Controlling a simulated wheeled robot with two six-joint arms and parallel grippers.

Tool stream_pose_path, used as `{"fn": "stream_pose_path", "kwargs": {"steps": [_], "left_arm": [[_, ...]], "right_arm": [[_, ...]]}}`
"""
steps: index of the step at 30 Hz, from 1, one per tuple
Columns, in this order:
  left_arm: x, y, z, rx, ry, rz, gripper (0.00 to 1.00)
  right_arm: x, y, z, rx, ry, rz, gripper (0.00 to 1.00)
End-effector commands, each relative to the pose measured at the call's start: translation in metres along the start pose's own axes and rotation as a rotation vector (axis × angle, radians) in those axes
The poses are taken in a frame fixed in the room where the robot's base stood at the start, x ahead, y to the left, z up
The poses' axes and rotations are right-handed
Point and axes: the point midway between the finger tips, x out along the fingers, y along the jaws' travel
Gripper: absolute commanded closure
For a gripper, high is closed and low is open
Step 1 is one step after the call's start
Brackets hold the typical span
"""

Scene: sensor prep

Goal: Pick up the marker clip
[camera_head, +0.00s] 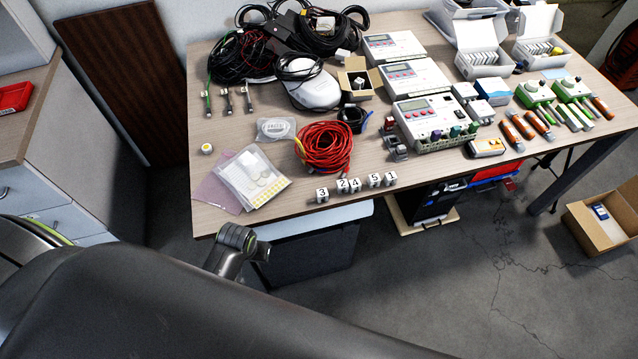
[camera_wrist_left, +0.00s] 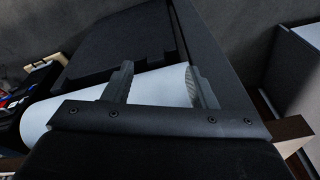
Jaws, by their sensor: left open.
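Several small white clips with black numbers (camera_head: 347,186) stand in a loose row near the front edge of the table (camera_head: 232,220). I take the marker clip to be one of these; which one, I cannot tell. My left gripper (camera_head: 257,249) is below and in front of the table's front edge, left of the clips and apart from them. In the left wrist view, my left gripper (camera_wrist_left: 160,72) has its two fingers spread with nothing held. A white rounded surface shows behind the fingers. No clip shows in that view. My right gripper is not in view.
A red cable coil (camera_head: 325,146) lies behind the clips. A bag of parts (camera_head: 252,181) lies to their left, and grey meters (camera_head: 432,120) stand to the right. A dark bin (camera_head: 312,262) stands under the table's front edge. The table strip around the clips is mostly clear.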

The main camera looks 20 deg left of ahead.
Motion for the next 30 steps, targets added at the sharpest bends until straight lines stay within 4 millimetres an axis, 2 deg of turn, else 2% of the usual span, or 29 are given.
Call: {"fn": "stream_pose_path", "kwargs": {"steps": [1,3,6,12,15,18,22,26,30], "left_arm": [[-0.046,0.009,-0.03,-0.024,0.019,0.01,0.48],[-0.084,0.024,-0.059,-0.069,0.009,0.021,0.48],[-0.129,0.051,-0.101,-0.146,-0.024,0.038,0.48],[-0.181,0.11,-0.167,-0.268,-0.113,0.045,0.48],[-0.206,0.133,-0.19,-0.309,-0.148,0.035,0.48],[-0.227,0.149,-0.206,-0.338,-0.171,0.023,0.48],[-0.242,0.161,-0.216,-0.361,-0.188,0.011,0.48],[-0.239,0.164,-0.217,-0.367,-0.196,0.006,0.48],[-0.22,0.165,-0.213,-0.367,-0.195,0.006,0.48]], "right_arm": [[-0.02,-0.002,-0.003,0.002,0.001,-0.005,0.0],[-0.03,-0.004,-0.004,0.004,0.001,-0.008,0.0],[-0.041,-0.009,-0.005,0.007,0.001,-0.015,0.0],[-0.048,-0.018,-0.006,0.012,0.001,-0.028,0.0],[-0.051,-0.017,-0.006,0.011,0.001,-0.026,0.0],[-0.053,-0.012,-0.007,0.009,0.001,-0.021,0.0],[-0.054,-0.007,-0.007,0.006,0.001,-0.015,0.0],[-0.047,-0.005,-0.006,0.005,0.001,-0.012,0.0],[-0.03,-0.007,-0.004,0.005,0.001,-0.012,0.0]]}}
